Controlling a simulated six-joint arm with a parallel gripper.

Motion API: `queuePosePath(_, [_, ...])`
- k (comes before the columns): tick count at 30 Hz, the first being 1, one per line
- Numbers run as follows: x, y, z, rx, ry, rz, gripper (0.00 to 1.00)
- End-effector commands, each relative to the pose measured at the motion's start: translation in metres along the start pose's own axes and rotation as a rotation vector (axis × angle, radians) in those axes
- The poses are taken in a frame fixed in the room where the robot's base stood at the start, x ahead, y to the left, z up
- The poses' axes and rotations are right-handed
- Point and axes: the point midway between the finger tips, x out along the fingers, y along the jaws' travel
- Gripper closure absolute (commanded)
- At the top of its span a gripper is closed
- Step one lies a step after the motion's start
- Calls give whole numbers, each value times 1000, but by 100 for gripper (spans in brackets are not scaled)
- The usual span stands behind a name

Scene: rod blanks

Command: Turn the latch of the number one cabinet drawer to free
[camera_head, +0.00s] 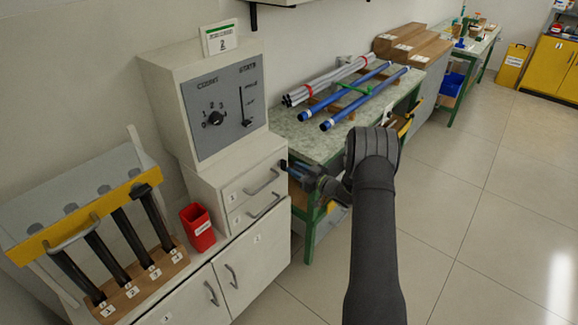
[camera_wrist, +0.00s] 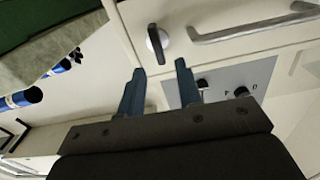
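The upper cabinet drawer (camera_head: 250,182) has a bar handle, and its small label is too small to read surely. In the wrist view a round latch (camera_wrist: 157,43), with a pale rim and a dark raised grip, sits on a drawer front beside the handle (camera_wrist: 250,27). Its grip stands near upright in that picture, slightly tilted. My gripper (camera_head: 285,166) is at the right end of the upper drawer and hides the latch in the head view. In the wrist view my gripper's two blue fingers (camera_wrist: 158,68) are apart and empty, their tips just short of the latch.
A second drawer (camera_head: 255,208) lies below. Above stands a box with a grey control panel (camera_head: 225,112). The green-framed bench (camera_head: 316,145), with blue rods (camera_head: 350,97), is close at the right. A red bin (camera_head: 197,225) and a tool rack (camera_head: 100,225) stand left.

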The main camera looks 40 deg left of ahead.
Motion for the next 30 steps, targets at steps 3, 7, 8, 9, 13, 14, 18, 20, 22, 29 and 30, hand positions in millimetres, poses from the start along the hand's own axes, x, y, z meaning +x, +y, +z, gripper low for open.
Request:
queuePosePath(3, [-32,1,0,1,-1,4,68])
queuePosePath(7, [-65,1,0,2,-1,4,68])
queuePosePath(8, [-72,1,0,1,-1,5,68])
queuePosePath(9, [-81,1,0,2,0,4,68])
queuePosePath(13, [-105,0,0,2,1,3,68])
queuePosePath(14, [-110,1,0,1,0,2,68])
queuePosePath(18, [-124,0,0,1,0,2,68])
queuePosePath(20, [-127,0,0,1,0,0,68])
queuePosePath(22, [-129,0,0,0,0,-1,68])
queuePosePath(29, [-129,0,0,0,0,-1,68])
queuePosePath(30, [-129,0,0,0,0,-1,68])
